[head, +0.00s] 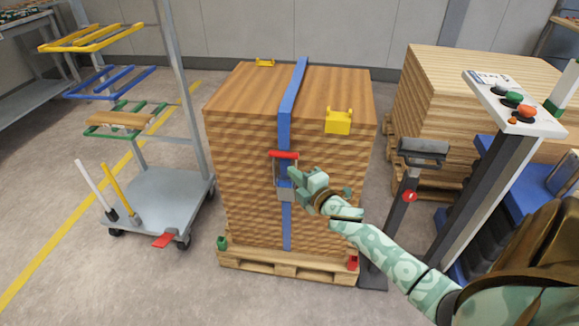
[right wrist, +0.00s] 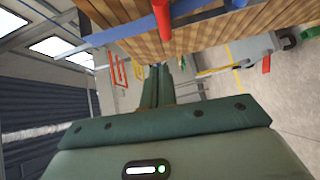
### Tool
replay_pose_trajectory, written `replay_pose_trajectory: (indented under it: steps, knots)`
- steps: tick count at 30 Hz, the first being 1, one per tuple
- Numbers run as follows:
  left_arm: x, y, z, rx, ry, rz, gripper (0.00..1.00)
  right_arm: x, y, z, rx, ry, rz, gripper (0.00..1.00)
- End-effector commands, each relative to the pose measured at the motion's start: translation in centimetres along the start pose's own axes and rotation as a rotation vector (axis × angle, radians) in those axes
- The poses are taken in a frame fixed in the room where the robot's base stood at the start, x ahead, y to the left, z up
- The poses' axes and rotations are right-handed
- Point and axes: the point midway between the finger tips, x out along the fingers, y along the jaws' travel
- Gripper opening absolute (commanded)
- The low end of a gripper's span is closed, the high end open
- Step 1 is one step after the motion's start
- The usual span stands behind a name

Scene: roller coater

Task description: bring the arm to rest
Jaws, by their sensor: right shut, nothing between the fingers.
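My right arm comes in from the lower right in the head view. My right gripper (head: 294,178) is shut and empty in front of the stack of wooden boards (head: 245,160), close to the blue strap's buckle (head: 286,193) and its red handle (head: 284,155). The red handle also shows at the top of the right wrist view (right wrist: 162,18). There the closed fingers (right wrist: 158,75) reach up towards the stack. I cannot tell whether the gripper touches the buckle. My left gripper is in neither view.
The stack stands on a wooden pallet (head: 285,265). A grey cart with coloured racks (head: 160,195) stands left. A post with a dark head (head: 422,150), a control panel (head: 512,100) and a second board stack (head: 470,70) stand right. Floor at front left is clear.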

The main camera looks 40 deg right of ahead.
Motion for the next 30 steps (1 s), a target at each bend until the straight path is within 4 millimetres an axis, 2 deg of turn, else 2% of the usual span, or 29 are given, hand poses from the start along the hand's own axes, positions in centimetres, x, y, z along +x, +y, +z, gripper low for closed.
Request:
replay_pose_trajectory:
  steps: [3, 9, 19, 22, 23, 26, 27, 29, 30]
  knots:
    - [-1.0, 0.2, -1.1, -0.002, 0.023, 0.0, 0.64, -2.2, 0.5, 0.0, 0.001, 0.0, 0.001, 0.0]
    - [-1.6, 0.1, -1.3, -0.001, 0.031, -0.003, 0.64, -4.8, 0.6, 0.0, 0.001, 0.0, 0.001, 0.0]
    - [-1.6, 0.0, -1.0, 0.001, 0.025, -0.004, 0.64, -5.3, 0.5, 0.0, 0.005, 0.0, 0.0, 0.0]
    - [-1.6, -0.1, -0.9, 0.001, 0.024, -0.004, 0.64, -5.3, -0.1, 0.5, 0.093, -0.02, -0.017, 0.0]
    - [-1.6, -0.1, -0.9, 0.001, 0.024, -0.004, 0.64, -5.5, -1.3, 1.0, 0.139, -0.04, -0.045, 0.0]
    - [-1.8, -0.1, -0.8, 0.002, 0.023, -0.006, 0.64, -6.8, -7.4, 2.1, 0.309, -0.113, -0.174, 0.0]
    - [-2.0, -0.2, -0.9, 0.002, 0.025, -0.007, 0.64, -8.0, -10.4, 2.3, 0.385, -0.154, -0.241, 0.0]
    - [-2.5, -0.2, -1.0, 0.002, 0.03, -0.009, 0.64, -10.5, -15.1, 2.3, 0.495, -0.222, -0.35, 0.0]
    - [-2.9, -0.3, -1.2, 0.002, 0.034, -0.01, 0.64, -12.6, -18.1, 2.0, 0.563, -0.271, -0.422, 0.0]
